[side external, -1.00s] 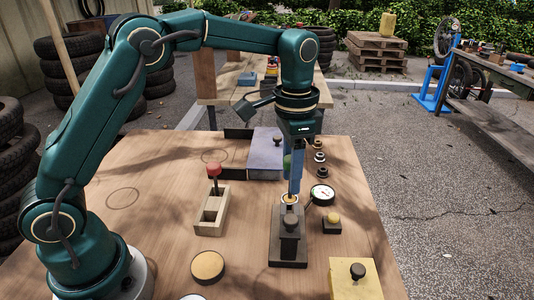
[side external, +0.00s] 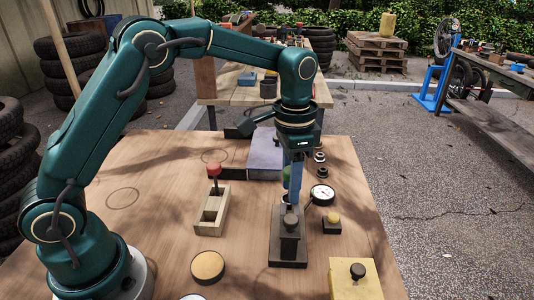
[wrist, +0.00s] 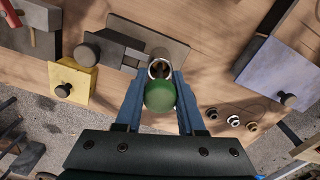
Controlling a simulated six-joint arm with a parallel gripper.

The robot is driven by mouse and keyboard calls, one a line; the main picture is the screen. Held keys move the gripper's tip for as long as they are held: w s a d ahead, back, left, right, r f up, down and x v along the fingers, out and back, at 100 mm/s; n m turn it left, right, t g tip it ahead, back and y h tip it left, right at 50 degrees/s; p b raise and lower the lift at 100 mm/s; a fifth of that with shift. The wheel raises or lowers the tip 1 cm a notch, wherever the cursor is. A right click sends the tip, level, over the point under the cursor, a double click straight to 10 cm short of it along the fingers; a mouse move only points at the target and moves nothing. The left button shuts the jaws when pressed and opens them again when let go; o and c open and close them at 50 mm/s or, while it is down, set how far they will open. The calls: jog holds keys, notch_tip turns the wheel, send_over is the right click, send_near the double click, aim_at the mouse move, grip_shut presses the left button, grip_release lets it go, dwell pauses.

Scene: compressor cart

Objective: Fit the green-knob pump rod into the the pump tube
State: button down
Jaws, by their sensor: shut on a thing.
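My gripper (wrist: 160,100) is shut on the green knob (wrist: 160,96) of the pump rod, with a blue finger on each side. In the side external view the green knob (side external: 286,173) shows partly behind the fingers (side external: 293,182), above the pump stand. The pump tube (wrist: 160,67) shows its round metal rim and dark mouth just beyond the knob in the wrist view. In the side external view the fingers stand over the tube (side external: 289,198) and partly cover it. The rod below the knob is hidden, so I cannot tell whether its tip is inside the tube.
The pump's dark base (side external: 288,252) carries a block with a dark knob. A red-knob rod in a wooden holder (side external: 211,212) stands left.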

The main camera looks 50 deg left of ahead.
jog(key=shift+r, duration=0.1)
jog(key=shift+r, duration=2.1)
jog(key=shift+f, duration=2.15)
jog(key=shift+c, duration=2.2)
grip_release()
jog(key=shift+r, duration=2.55)
jog(key=shift+a+r, duration=0.1)
